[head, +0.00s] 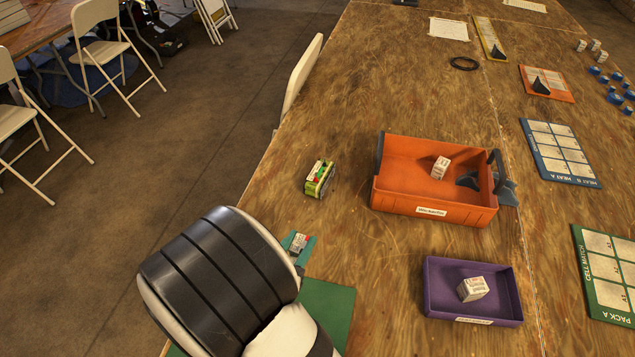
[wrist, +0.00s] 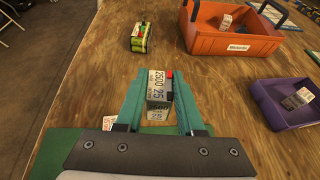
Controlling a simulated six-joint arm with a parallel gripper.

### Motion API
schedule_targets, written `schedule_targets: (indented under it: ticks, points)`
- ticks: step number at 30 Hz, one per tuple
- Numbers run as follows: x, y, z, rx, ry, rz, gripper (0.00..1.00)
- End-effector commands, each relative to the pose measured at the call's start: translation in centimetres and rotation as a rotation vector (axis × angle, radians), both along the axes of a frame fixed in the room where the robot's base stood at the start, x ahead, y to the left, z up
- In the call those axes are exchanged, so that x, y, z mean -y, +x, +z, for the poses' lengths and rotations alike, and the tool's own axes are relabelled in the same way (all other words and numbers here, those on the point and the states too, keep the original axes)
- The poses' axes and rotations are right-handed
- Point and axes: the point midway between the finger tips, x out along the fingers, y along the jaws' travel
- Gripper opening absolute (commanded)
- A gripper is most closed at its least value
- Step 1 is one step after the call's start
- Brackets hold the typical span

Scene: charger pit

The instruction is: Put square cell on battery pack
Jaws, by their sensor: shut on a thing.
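My gripper (wrist: 155,105) has teal fingers shut on a square cell (wrist: 158,84), a white-grey block marked 2500 and 25 with a red spot at its upper right. In the head view the cell (head: 298,242) shows between the fingertips, left of the trays. A second, paler face with the same marking shows below it in the wrist view; I cannot tell whether it belongs to the same cell. A small green and yellow block with red on top, which looks like the battery pack (head: 319,178), sits on the table beyond my gripper, apart from it; it also shows in the wrist view (wrist: 140,38).
An orange bin (head: 434,207) with a white block (head: 440,168) stands right of the pack. A purple tray (head: 502,311) with another white block (head: 473,289) is nearer. A green mat (head: 328,306) lies under my arm. Table around the pack is clear; its left edge is close.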

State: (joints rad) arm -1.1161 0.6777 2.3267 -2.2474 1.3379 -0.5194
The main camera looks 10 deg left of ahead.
Motion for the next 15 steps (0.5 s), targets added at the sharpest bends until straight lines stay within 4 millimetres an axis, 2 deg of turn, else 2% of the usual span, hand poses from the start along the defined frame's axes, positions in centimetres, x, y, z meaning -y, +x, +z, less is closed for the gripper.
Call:
schedule_targets:
  ticks: [1,4,7,9,12,15]
  points:
    - [-0.4,2.4,0.0,0.002,0.004,-0.002,0.00]
    - [-0.8,7.5,0.6,0.006,0.005,0.019,0.00]
    - [-0.1,13.0,1.8,0.006,0.004,0.046,0.00]
    - [1.3,16.7,2.9,0.006,0.002,0.061,0.00]
    - [3.8,21.3,4.5,0.007,0.000,0.078,0.00]
    - [6.3,24.3,5.8,0.005,0.000,0.087,0.00]
